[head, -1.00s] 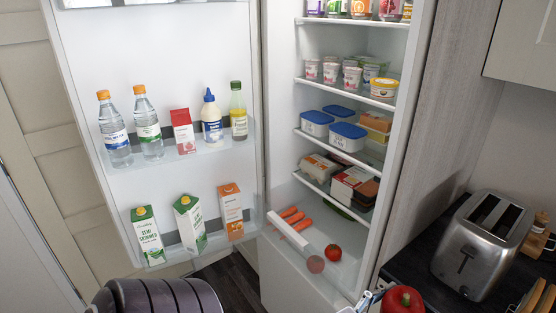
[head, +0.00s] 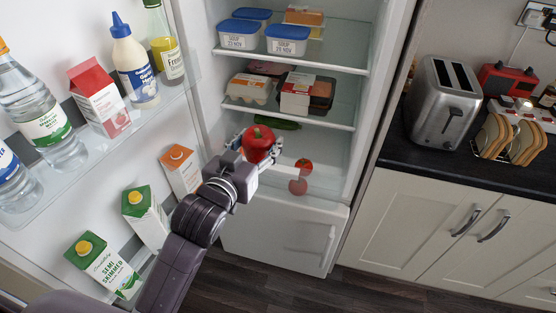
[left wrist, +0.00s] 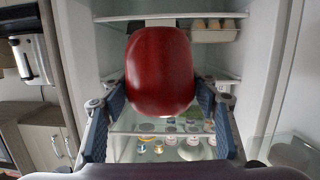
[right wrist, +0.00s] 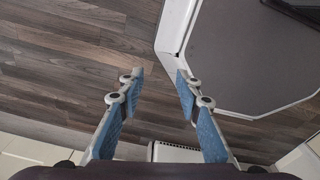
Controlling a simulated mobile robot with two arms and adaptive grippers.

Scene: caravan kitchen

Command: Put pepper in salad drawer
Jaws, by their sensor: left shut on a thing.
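The red pepper (head: 258,147) is held upright in front of the lower part of the open fridge. My left gripper (head: 262,157) is shut on it, with a finger on each side; the pepper also fills the middle of the left wrist view (left wrist: 160,72). The clear salad drawer (head: 325,187) is at the bottom of the fridge, behind and below the pepper. Red tomatoes (head: 304,166) show there; my gripper hides its left part. My right gripper (right wrist: 160,86) is open and empty over the wooden floor, outside the head view.
Shelves above hold tubs (head: 288,40), an egg box (head: 250,88) and packs; a green vegetable (head: 280,122) lies under the lowest shelf. The open door on the left carries bottles and cartons (head: 180,170). A worktop with a toaster (head: 444,100) stands on the right.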

